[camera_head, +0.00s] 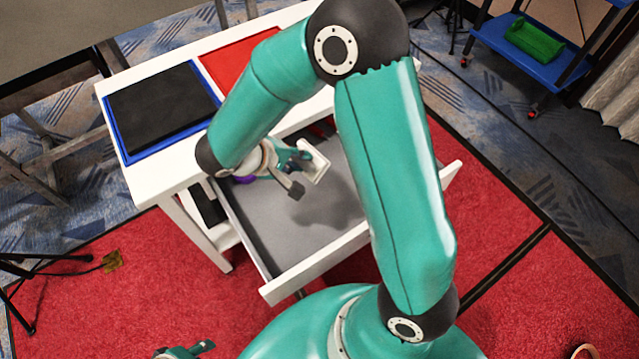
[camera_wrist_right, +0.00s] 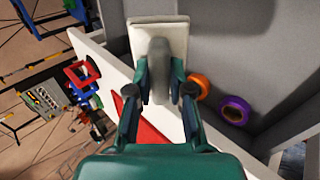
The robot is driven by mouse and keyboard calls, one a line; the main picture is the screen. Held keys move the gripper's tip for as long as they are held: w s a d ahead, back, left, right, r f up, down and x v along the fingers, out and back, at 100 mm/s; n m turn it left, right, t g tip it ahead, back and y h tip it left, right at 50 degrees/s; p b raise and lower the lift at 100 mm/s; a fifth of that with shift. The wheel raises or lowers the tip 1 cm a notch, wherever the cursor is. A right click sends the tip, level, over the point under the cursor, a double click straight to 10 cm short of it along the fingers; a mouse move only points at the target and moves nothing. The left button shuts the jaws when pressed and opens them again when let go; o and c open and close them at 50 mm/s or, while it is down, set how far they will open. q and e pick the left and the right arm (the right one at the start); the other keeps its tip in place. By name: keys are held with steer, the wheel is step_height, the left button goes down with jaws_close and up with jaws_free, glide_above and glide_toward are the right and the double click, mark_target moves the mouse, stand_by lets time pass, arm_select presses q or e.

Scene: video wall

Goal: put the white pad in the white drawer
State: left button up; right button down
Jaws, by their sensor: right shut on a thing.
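The white pad (camera_head: 316,166) has a grey handle on its face, clear in the wrist view, where the pad (camera_wrist_right: 158,35) is at the top middle. My right gripper (camera_head: 294,172) is shut on the handle (camera_wrist_right: 159,68). It holds the pad tilted over the open white drawer (camera_head: 318,262). A shadow lies on the drawer's grey floor, and the pad looks raised above it. The drawer is pulled out from the white table. My left gripper (camera_head: 186,351) shows only in part at the bottom edge; its opening is unclear.
A purple ring (camera_wrist_right: 235,110) and an orange ring (camera_wrist_right: 198,86) lie in the drawer. On the white tabletop (camera_head: 180,155) are a black panel with blue edging (camera_head: 160,108) and a red panel (camera_head: 235,62). The drawer's front half is clear.

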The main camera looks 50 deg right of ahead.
steer(key=w+a+r+m+y+b, duration=0.25)
steer(key=w+r+y, duration=0.2)
steer(key=y, duration=0.35)
steer(key=b, duration=0.3)
glide_above(284, 200)
steer(key=shift+n+t, duration=0.35)
steer(key=shift+t, duration=0.05)
step_height(284, 200, down, 20)
steer(key=c, duration=1.1)
jaws_free()
steer(key=shift+o, duration=0.2)
steer(key=shift+r, duration=0.1)
step_height(284, 200, up, 12)
steer(key=p, duration=0.1)
steer(key=shift+p, duration=0.3)
